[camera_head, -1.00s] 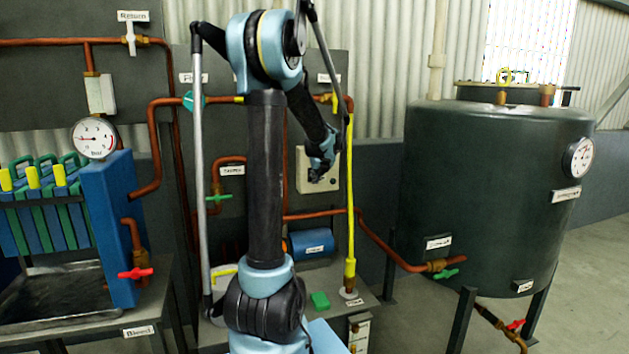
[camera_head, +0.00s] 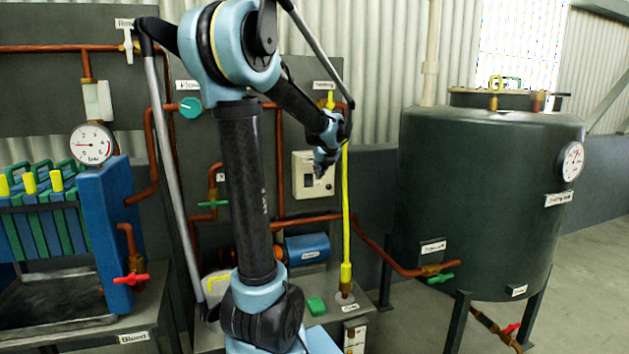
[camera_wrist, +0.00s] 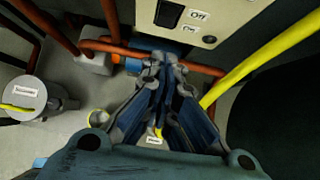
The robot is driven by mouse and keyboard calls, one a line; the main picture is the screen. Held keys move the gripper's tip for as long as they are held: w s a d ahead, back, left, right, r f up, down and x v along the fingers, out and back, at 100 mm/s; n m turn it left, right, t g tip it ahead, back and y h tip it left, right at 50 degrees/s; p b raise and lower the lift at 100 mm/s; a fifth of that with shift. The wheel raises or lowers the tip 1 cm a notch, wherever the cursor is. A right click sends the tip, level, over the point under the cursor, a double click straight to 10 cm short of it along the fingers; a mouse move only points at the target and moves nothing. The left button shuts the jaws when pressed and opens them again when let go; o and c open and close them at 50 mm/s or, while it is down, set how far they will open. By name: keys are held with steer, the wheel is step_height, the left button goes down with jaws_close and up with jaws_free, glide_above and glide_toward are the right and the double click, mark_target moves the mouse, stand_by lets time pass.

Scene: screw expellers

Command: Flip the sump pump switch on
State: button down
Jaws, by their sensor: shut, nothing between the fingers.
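A cream switch box (camera_head: 302,186) is mounted on the grey panel, beside the yellow pipe. In the wrist view the box (camera_wrist: 228,12) is at the top, with a black rocker switch (camera_wrist: 169,13), small labels beside it and a round dark knob (camera_wrist: 209,40). Which label names the sump pump cannot be read. My gripper (camera_head: 319,174) is in front of the box and hides part of its face. In the wrist view my gripper (camera_wrist: 164,66) is shut and empty, its tips below the switch in the picture. Contact with the box is not visible.
Copper pipes (camera_head: 375,250) run below the box. A yellow pipe (camera_head: 346,225) stands close to the right of my gripper. A blue motor-like cylinder (camera_head: 306,247) and a green block (camera_head: 316,305) sit below. A large dark tank (camera_head: 480,190) stands to the right.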

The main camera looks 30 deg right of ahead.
mark_target(311, 185)
steer(key=shift+v, duration=0.85)
steer(key=shift+s+f+g, duration=0.25)
steer(key=shift+f+g, duration=0.05)
steer(key=shift+f, duration=0.3)
steer(key=shift+w+r+x, duration=0.3)
steer(key=shift+w+x, duration=0.1)
steer(key=shift+x, duration=1.75)
steer(key=shift+w+r+x, duration=0.3)
steer(key=shift+w+x, duration=0.05)
steer(key=shift+x, duration=1.75)
steer(key=shift+w+r+x, duration=0.3)
steer(key=shift+w+x, duration=0.1)
steer(key=shift+x, duration=1.75)
